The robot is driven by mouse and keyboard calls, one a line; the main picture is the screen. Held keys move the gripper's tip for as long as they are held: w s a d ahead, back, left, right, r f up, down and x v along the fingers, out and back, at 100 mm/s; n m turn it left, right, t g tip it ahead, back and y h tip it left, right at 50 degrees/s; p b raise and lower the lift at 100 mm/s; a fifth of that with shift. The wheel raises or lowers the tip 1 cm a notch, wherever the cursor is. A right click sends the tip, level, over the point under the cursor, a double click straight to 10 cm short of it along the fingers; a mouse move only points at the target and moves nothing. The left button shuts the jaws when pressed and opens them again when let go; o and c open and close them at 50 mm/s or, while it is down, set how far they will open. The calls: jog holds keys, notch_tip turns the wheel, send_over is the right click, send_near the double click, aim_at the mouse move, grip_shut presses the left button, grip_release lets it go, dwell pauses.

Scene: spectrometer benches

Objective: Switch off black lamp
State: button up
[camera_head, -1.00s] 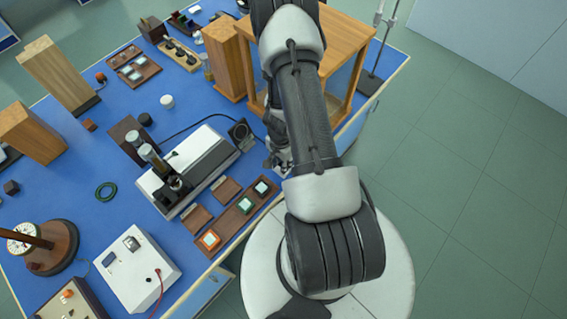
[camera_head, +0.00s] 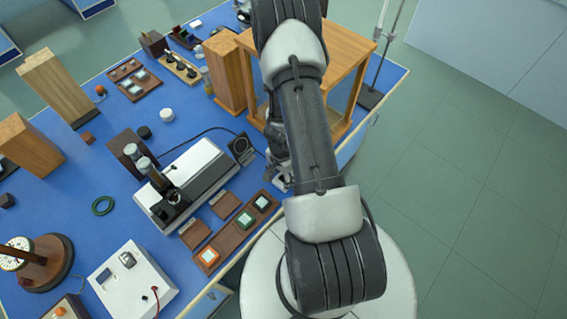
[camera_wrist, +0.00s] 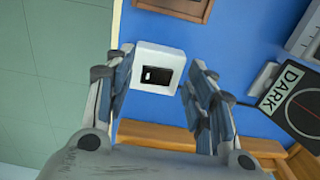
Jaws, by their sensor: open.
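A small white box with a black rocker switch (camera_wrist: 158,75) sits on the blue bench top in the wrist view. My gripper (camera_wrist: 158,66) is open, with one finger on each side of the box; I cannot tell whether they touch it. In the head view my gripper (camera_head: 280,179) is low at the bench's right edge, mostly under my arm, and the switch box is hidden. A black plate marked DARK (camera_wrist: 296,105) lies to the right in the wrist view. It also shows in the head view (camera_head: 241,149), beside a black cable. I cannot tell which thing is the black lamp.
A wooden frame stand (camera_head: 343,52) rises close beyond my gripper. A white and black instrument (camera_head: 192,180) and a brown tray with coloured squares (camera_head: 238,231) lie to its left. The green floor (camera_head: 455,200) to the right is clear.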

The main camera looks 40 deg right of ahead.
jog(key=shift+d+f+t+b, duration=0.15)
jog(key=shift+f+t+b, duration=0.2)
jog(key=shift+b, duration=2.85)
jog(key=b, duration=0.4)
jog(key=shift+s+t, duration=0.2)
jog(key=shift+t, duration=0.05)
